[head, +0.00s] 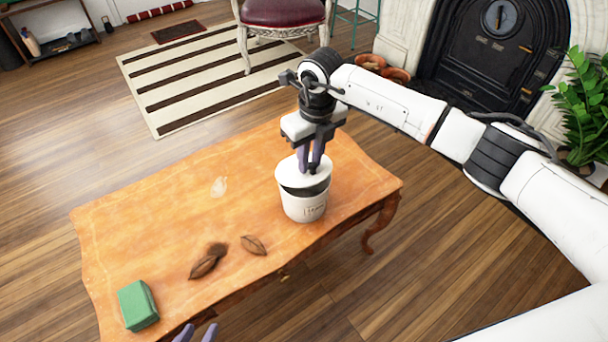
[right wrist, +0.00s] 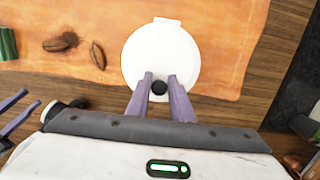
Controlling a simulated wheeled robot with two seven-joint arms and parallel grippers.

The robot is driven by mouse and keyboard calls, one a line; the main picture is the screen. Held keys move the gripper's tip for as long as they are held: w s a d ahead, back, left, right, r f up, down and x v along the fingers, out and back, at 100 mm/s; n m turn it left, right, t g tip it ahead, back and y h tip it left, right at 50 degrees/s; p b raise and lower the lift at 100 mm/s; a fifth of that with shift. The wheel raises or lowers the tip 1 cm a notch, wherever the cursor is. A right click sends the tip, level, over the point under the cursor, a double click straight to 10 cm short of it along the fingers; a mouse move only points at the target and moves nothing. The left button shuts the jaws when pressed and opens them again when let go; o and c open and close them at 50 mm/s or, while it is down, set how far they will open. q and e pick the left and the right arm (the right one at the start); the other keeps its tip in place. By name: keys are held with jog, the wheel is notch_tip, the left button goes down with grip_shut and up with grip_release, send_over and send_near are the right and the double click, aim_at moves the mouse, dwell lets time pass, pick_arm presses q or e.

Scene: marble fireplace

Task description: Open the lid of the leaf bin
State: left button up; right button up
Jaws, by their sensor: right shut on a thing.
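The leaf bin (head: 304,207) is a small white pot with lettering on its front, standing upright near the right end of the wooden table. Its round white lid (head: 287,174) is tilted, with a dark gap between it and the bin's front rim. In the right wrist view the lid (right wrist: 160,45) is a white disc with a small tab at its far edge. My right gripper (head: 311,168) is over the lid, shut on its small dark knob (right wrist: 159,87). My left gripper (head: 196,333) shows only its fingertips at the bottom edge, apart and empty; it also shows in the right wrist view (right wrist: 30,108).
Two brown leaves (head: 254,245) (head: 204,266) lie on the table (head: 150,235) by a dark smudge (head: 217,249). A green block (head: 138,305) is at the near left corner, and a pale smear (head: 219,187) is further back. The table's left half is mostly clear.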

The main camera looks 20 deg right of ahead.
jog(key=shift+w+a+r+g, duration=0.15)
jog(key=shift+w+r+g, duration=0.25)
jog(key=shift+r, duration=0.3)
jog(key=shift+w+a+r+g+h+b, duration=0.2)
jog(key=shift+w+g+h+b, duration=0.15)
jog(key=shift+b, duration=0.4)
jog(key=shift+w+r, duration=0.15)
jog(key=shift+r, duration=0.25)
